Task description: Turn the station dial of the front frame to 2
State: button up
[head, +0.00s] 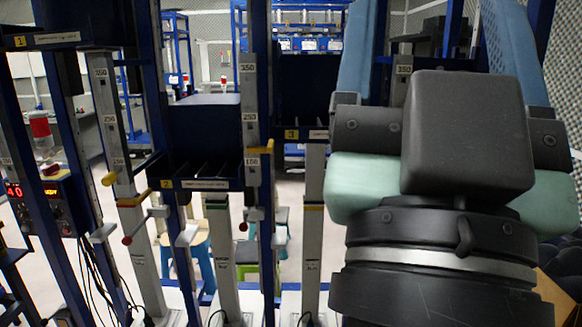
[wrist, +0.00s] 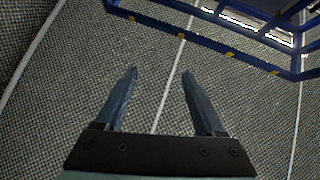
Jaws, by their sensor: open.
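My gripper (wrist: 160,72) is open and empty in the wrist view, its two blue fingers apart over a grey woven surface. In the head view my gripper (head: 437,45) fills the right side, with its fingers pointing up past the bins. A dark control box (head: 62,212) with red lit digits is at the far left of the head view, on a blue frame (head: 70,115), well away from my gripper. Small knobs on its face are too small to read. I cannot tell which is the station dial or where it points.
Dark blue bins (head: 202,140) hang between grey measuring posts (head: 249,85) with small levers. A red lamp (head: 40,126) stands above the control box. Stools (head: 198,250) stand behind the posts. A blue rack (wrist: 215,48) crosses the top of the wrist view.

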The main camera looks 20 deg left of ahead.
aim_at(24, 213)
jog(key=u, duration=1.2)
jog(key=i+j+u, duration=0.15)
jog(key=j, duration=0.3)
jog(key=j+u, duration=0.2)
jog(key=j, duration=0.25)
jog(key=i+l, duration=0.05)
